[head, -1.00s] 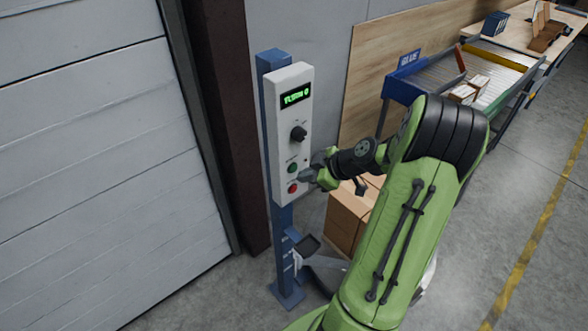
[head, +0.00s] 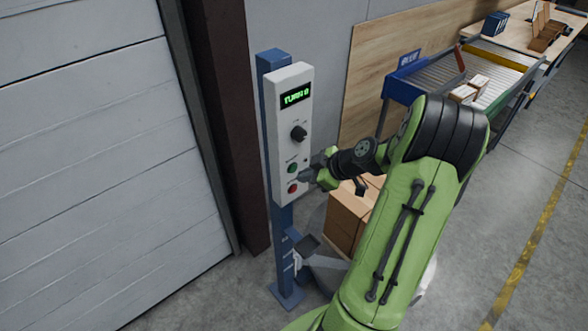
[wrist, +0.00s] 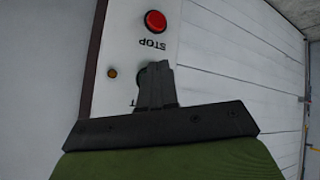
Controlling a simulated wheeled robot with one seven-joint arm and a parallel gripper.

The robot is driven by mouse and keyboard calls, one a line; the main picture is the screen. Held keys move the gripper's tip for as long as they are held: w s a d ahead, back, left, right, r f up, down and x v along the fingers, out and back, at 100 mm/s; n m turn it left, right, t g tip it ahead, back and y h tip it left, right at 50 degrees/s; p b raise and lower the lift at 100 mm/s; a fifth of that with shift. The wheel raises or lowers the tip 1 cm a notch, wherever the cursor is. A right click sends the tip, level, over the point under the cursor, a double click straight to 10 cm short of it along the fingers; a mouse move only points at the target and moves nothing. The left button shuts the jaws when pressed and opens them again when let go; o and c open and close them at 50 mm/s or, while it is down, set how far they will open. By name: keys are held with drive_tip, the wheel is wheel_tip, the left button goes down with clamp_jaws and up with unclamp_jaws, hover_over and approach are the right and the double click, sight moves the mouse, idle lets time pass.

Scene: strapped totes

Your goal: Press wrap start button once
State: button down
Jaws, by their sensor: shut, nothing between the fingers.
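The control panel (head: 284,118) is a pale upright box on a blue post, with a lit green display that seems to read "TURN 0". Below a black knob (head: 298,133) are a green button (head: 292,168) and a red button (head: 292,188). My gripper (head: 306,176) is shut and empty, its tips at the panel beside the green button. In the wrist view the red button (wrist: 155,21) is labelled STOP, upside down. There the shut fingers (wrist: 157,82) cover most of a dark round button and its label, of which a "T" shows. I cannot tell whether they touch it.
A small amber dot (wrist: 112,73) is on the panel. Cardboard boxes (head: 345,218) stand behind my arm, with a grey part (head: 325,270) low by the post. A roller conveyor (head: 440,78) is at the back right. A shuttered door (head: 100,150) fills the left.

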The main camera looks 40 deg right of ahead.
idle(0.4)
drive_tip(key=shift+w+b, duration=0.3)
drive_tip(key=shift+w, duration=0.15)
drive_tip(key=shift+w, duration=0.35)
idle(0.5)
drive_tip(key=shift+s+b, duration=0.6)
drive_tip(key=shift+s, duration=0.15)
drive_tip(key=s+b, duration=0.1)
drive_tip(key=s, duration=0.4)
drive_tip(key=shift+b, duration=0.4)
idle(0.5)
